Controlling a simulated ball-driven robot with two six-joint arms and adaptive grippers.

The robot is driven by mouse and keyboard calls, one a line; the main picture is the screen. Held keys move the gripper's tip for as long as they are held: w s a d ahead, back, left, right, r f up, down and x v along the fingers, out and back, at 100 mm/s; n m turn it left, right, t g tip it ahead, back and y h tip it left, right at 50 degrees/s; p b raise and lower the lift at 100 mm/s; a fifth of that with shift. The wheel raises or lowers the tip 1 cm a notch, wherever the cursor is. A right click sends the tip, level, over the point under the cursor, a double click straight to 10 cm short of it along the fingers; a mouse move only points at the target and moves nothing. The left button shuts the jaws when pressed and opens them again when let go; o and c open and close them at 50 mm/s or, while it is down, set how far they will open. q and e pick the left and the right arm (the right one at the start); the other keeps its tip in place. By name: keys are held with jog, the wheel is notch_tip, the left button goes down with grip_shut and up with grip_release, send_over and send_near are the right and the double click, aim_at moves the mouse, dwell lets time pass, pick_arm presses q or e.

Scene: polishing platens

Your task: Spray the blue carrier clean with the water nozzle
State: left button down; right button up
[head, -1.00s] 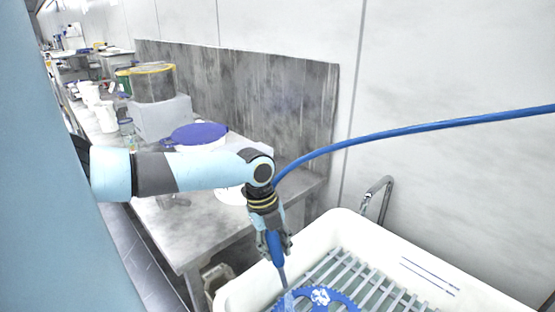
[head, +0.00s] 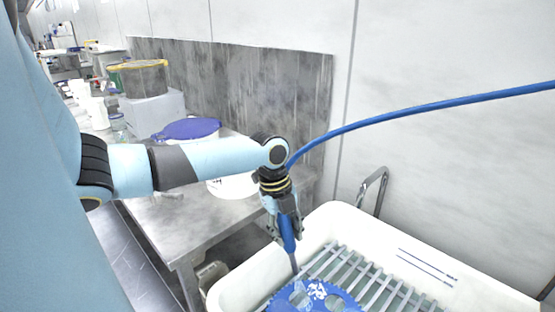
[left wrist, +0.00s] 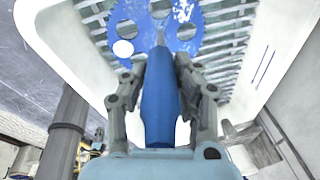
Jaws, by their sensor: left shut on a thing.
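My left gripper (head: 286,232) is shut on the blue water nozzle (head: 288,238), which points down over the sink with its thin tip just above the blue carrier. The nozzle (left wrist: 159,105) fills the space between the fingers in the left wrist view. A blue hose (head: 420,112) runs from behind the wrist to the upper right. The blue carrier (head: 335,301) lies on the slatted rack in the white sink, cut off by the bottom edge. In the left wrist view the carrier (left wrist: 160,32) shows round holes and white residue on its face. My right gripper is not in view.
The white sink (head: 225,290) has a slatted rack (head: 375,284) inside and a metal faucet (head: 374,190) behind it. A steel bench (head: 165,228) to the left bears a blue-lidded tub (head: 190,129) and several containers. A wall stands behind.

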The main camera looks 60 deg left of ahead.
pick_arm(q)
jog(key=w+b, duration=0.4)
jog(key=w, duration=0.4)
jog(key=shift+d+b, duration=0.35)
jog(key=shift+b, duration=0.05)
jog(key=shift+s, duration=0.1)
dwell(0.4)
jog(key=s+d+p, duration=0.4)
jog(key=s+d, duration=0.1)
jog(key=s, duration=0.3)
jog(key=s+d+p, duration=0.4)
jog(key=s+d, duration=0.1)
jog(key=s, duration=0.3)
jog(key=shift+s+d, duration=0.15)
jog(key=shift+s, duration=0.25)
dwell(0.6)
dwell(0.6)
